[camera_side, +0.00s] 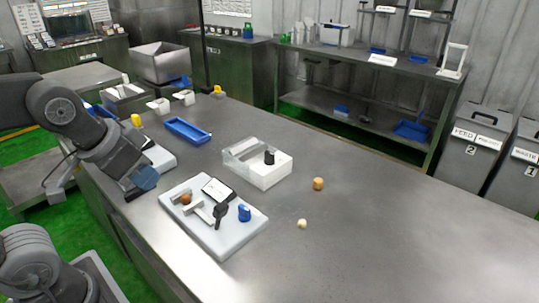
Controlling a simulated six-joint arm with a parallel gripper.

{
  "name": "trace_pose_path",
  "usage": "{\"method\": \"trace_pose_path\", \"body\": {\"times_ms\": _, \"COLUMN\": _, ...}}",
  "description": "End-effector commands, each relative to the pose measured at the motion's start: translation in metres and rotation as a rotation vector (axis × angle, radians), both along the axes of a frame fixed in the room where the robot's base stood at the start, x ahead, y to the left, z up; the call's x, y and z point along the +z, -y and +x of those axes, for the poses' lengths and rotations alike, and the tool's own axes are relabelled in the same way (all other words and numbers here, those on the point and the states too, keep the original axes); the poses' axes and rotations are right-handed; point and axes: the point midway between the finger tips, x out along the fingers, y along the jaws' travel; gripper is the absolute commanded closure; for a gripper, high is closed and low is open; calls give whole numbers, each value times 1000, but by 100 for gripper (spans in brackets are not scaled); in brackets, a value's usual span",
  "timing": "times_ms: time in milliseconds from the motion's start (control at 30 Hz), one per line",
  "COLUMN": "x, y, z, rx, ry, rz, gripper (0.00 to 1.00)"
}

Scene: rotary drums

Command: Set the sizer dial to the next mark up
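A pale board (185,232) lies on the steel table, with a dark upright lever or knob (220,212), a blue knob (244,212), a small dark-framed panel (217,190) and a brown round piece (185,198) on it. A white box with a clear-walled section (283,172) stands behind it and carries a black knob (269,157). I cannot tell which of these is the sizer dial, and no marks are readable. My gripper (144,179) appears at the blue-tipped arm end, left of the board and apart from it. Its fingers are not clear.
A blue tray (188,131) lies behind the board. An orange-brown piece (318,184) and a small cream piece (302,224) lie loose to the right. A metal bin (160,65) stands at the back left. The table's right side is clear.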

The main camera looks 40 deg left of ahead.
Motion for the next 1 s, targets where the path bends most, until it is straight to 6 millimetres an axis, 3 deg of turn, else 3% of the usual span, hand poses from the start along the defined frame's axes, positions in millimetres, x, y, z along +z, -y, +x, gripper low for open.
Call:
{"method": "trace_pose_path", "body": {"times_ms": 167, "x": 34, "y": -3, "z": 44, "rx": -1, "ry": -54, "rz": 5, "gripper": 68}}
{"method": "trace_pose_path", "body": {"times_ms": 333, "x": 65, "y": -8, "z": 110, "rx": -7, "ry": -130, "rz": 13, "gripper": 52}}
{"method": "trace_pose_path", "body": {"times_ms": 500, "x": 79, "y": -16, "z": 178, "rx": -11, "ry": -204, "rz": 16, "gripper": 38}}
{"method": "trace_pose_path", "body": {"times_ms": 767, "x": 64, "y": -30, "z": 276, "rx": -23, "ry": -317, "rz": 18, "gripper": 38}}
{"method": "trace_pose_path", "body": {"times_ms": 1000, "x": 16, "y": -46, "z": 348, "rx": -33, "ry": -417, "rz": 14, "gripper": 38}}
